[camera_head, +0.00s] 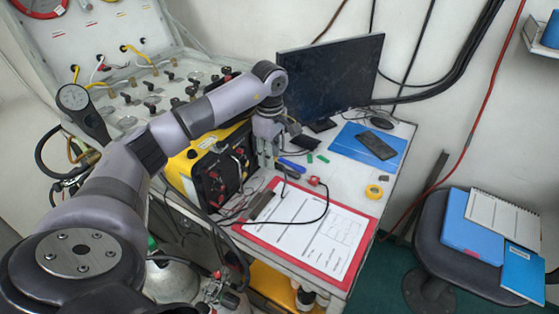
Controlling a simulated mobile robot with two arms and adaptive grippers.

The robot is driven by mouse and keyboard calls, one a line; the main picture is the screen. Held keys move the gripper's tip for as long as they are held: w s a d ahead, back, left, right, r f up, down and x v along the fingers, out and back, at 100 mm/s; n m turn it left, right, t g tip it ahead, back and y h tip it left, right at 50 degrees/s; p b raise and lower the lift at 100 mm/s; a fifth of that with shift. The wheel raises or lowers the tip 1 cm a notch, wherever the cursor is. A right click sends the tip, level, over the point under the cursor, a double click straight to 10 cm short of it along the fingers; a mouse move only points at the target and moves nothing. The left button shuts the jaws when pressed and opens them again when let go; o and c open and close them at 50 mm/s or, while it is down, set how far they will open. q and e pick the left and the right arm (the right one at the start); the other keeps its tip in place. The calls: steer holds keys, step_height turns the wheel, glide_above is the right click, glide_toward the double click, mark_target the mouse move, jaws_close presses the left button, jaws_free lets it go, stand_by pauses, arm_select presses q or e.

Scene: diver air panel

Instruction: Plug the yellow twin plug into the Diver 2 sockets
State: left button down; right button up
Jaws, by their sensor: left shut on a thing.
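My left gripper (268,162) points down beside the front of a yellow case (178,177) with a black socket panel (217,181). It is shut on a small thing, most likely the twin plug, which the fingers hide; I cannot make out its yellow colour. A thin dark cable hangs near the fingertips and loops over the clipboard towards a small red piece (314,181). Red and dark fittings show on the panel, but the Diver 2 label is too small to read. The gripper seems apart from the panel. My right gripper is not in view.
A red clipboard (250,238) with a paper form lies before the case. A valve panel stands behind.

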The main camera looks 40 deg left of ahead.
arm_select(q)
steer(key=shift+s+a+b, duration=0.2)
steer(key=shift+a+b, duration=0.05)
steer(key=shift+a, duration=1.05)
steer(key=shift+s+a+b, duration=0.15)
steer(key=shift+a+b, duration=0.05)
steer(key=shift+a, duration=1.1)
steer(key=shift+p, duration=0.4)
steer(key=shift+a, duration=0.75)
stand_by(1.0)
steer(key=shift+s+a+r+p, duration=0.15)
steer(key=shift+a+r+p, duration=0.15)
steer(key=shift+a, duration=0.5)
stand_by(1.6)
steer(key=c, duration=1.7)
jaws_free()
steer(key=shift+o, duration=0.8)
steer(key=shift+s+a+f, duration=0.1)
steer(key=shift+a+f, duration=0.05)
steer(key=shift+a, duration=0.05)
steer(key=o, duration=0.4)
steer(key=shift+f, duration=0.2)
steer(key=shift+c, duration=0.2)
steer(key=shift+d, duration=0.1)
